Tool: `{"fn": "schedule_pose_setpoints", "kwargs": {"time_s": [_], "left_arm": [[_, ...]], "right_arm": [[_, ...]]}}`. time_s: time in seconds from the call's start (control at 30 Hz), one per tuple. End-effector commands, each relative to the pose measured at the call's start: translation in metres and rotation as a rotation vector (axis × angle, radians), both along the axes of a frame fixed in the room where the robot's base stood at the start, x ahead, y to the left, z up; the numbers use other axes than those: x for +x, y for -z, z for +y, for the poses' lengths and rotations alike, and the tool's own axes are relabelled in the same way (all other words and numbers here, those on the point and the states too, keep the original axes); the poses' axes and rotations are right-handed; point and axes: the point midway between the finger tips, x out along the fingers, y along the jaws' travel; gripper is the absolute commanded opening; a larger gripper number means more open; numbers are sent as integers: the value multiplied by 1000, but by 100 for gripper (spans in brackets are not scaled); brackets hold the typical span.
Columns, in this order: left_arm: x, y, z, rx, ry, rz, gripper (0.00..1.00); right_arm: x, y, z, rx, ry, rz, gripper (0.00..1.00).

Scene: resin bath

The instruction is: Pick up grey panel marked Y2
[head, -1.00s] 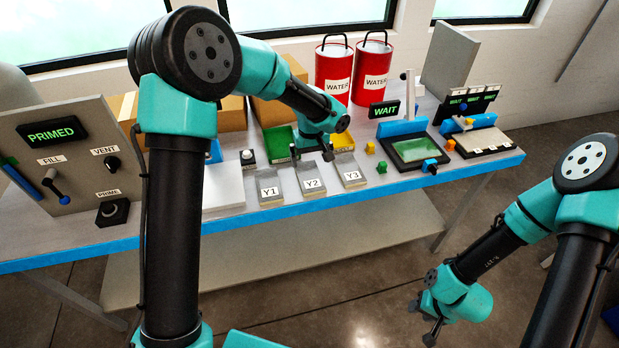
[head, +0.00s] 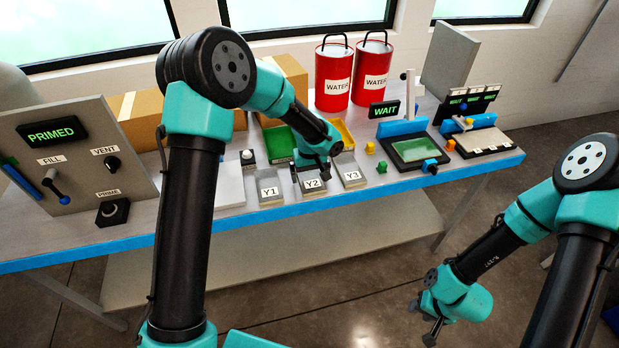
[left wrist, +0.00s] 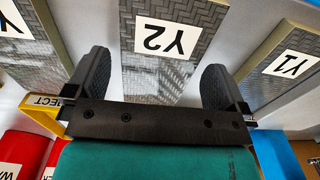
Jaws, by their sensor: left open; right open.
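The grey panel marked Y2 (head: 312,187) lies on the bench between the panels marked Y1 (head: 269,189) and Y3 (head: 350,173). In the left wrist view the Y2 panel (left wrist: 165,62) has a woven grey surface and a white label, and lies between my open fingers. My left gripper (head: 310,178) is open and low over the Y2 panel, with one finger on each side in the wrist view (left wrist: 158,78). Part of the panel is hidden behind the gripper. My right gripper (head: 424,322) is open and empty, away from the bench at the lower right.
Panel Y1 (left wrist: 280,70) and another panel (left wrist: 30,45) lie close on either side of my left fingers. Green (head: 279,143) and yellow (head: 343,134) trays stand behind the panels. Red water cans (head: 333,88) stand at the back. The bench's blue front edge is near.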

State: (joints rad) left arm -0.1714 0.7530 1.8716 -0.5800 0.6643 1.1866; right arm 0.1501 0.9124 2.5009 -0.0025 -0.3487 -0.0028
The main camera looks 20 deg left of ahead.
Motion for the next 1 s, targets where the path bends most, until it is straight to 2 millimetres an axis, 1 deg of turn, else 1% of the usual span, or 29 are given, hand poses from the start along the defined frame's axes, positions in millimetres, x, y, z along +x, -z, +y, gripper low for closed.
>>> {"fn": "schedule_pose_setpoints", "kwargs": {"time_s": [0.03,0.13,0.6,1.0], "left_arm": [[0,6,0,0,1,1,100],[0,10,0,0,1,0,100],[0,10,0,1,0,-1,99],[0,10,0,1,0,-1,61]], "right_arm": [[0,0,0,0,0,0,43],[0,0,0,0,0,0,43],[0,0,0,0,0,0,43],[0,0,0,0,0,0,43]]}}
